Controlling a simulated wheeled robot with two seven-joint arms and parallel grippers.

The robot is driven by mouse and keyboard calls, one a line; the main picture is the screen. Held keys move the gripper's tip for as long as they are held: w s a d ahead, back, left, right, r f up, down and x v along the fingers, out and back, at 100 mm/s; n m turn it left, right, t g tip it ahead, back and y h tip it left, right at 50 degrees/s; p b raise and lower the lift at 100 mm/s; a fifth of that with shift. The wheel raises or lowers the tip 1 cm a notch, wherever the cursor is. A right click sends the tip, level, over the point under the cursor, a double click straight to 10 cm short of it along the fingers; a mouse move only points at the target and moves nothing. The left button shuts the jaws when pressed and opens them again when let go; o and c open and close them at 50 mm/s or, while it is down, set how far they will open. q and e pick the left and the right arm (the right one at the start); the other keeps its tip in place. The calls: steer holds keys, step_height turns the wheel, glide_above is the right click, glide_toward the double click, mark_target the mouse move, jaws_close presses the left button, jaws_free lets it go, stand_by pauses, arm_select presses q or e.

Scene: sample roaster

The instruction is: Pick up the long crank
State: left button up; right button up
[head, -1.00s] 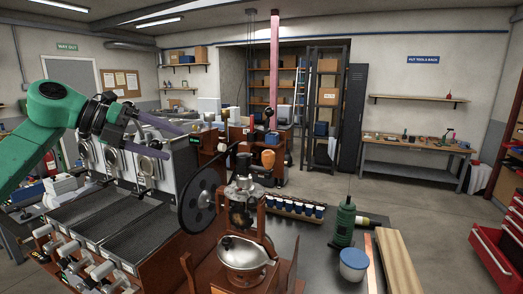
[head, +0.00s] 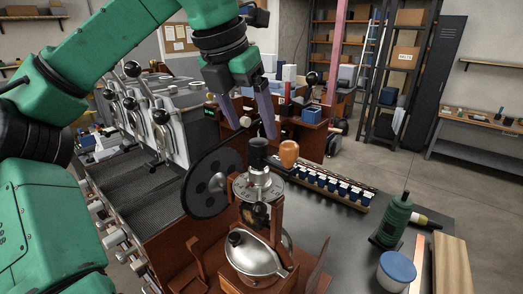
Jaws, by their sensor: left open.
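A tall mill (head: 258,190) with a metal top stands at the centre of the head view. On its top is a black hub (head: 258,150). An orange-brown rounded knob (head: 288,153) shows beside the hub, and a dark arm seems to join the two; I take this to be the long crank, though the arm is only partly visible. My left gripper (head: 251,130) is open and empty, pointing down, with its two purple fingers apart just above or behind the hub. I cannot tell the exact gap. My right gripper is not in view.
A large black wheel (head: 211,180) stands left of the mill. The dark tabletop between is clear.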

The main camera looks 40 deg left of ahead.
mark_target(257, 141)
arm_select(q)
steer(key=p+x, duration=0.1)
steer(key=x, duration=0.3)
steer(key=shift+w+f+p, duration=0.15)
steer(key=shift+w+p, duration=0.25)
steer(key=shift+a+f, duration=0.15)
steer(key=shift+f, duration=0.1)
steer(key=shift+s+a, duration=0.1)
steer(key=shift+s, duration=0.05)
steer(key=shift+c, duration=0.5)
jaws_close()
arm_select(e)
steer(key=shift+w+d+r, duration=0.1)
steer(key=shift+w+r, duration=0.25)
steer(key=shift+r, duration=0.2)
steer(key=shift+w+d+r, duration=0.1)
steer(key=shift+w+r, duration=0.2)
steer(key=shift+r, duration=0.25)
arm_select(q)
steer(key=shift+r, duration=0.1)
